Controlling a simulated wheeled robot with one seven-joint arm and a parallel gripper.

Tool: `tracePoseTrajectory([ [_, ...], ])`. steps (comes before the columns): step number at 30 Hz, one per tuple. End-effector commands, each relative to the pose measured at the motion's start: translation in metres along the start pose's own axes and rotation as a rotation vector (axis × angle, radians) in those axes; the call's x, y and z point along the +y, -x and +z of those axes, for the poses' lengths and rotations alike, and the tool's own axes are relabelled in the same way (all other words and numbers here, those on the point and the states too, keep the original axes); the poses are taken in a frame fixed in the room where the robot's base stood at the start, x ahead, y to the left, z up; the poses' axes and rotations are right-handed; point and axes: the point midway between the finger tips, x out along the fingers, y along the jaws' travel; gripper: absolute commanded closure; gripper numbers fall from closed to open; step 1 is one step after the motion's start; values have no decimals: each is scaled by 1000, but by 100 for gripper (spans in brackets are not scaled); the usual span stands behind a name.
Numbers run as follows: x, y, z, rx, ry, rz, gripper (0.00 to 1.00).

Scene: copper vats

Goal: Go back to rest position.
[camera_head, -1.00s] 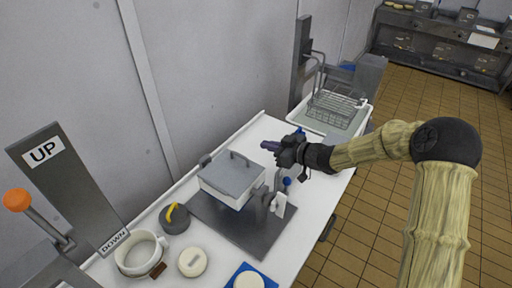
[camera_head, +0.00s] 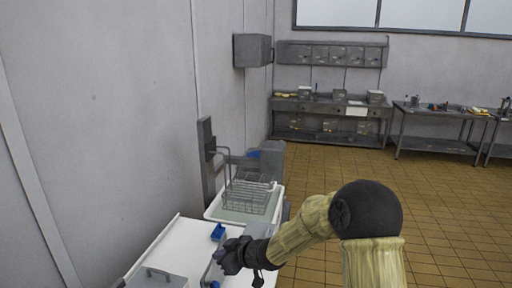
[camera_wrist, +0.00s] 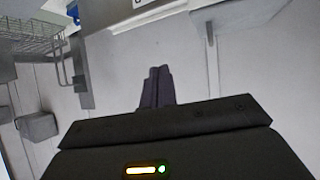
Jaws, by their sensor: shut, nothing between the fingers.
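My gripper (camera_head: 220,256) is over the far part of the white table (camera_head: 185,243) in the head view, its arm reaching in from the lower right. In the wrist view its two dark fingers (camera_wrist: 157,87) lie together, shut and empty. It looks close to a blue item (camera_head: 218,231) on the table; I cannot tell whether they touch. The grey lid (camera_head: 155,278) of a box shows at the bottom edge of the head view, left of my gripper.
A grey wall runs along the left. Steel benches (camera_head: 330,112) stand at the back. Tiled floor (camera_head: 440,210) is open on the right.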

Motion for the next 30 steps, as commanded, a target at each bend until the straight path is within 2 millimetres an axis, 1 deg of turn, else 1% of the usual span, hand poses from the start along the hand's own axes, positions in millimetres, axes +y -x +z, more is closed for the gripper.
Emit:
tracePoseTrajectory([
  [1,11,21,12,-71,-29,72,100],
  [2,17,33,21,-117,-53,115,100],
  [4,28,64,42,-219,-115,209,100],
  [5,32,79,52,-262,-146,248,100],
  [6,35,99,64,-317,-190,297,100],
  [8,35,130,83,-397,-262,365,100],
  [9,33,152,95,-447,-314,406,100],
  [11,26,184,113,-519,-401,460,100],
  [12,19,204,124,-562,-464,491,100],
  [14,4,234,140,-622,-562,528,100],
  [15,-7,252,149,-656,-631,546,100],
  [18,-37,285,166,-718,-782,565,100],
  [21,-57,301,174,-748,-877,564,100],
  [23,-63,304,176,-755,-903,561,100],
  [30,-64,304,177,-758,-908,560,100],
])
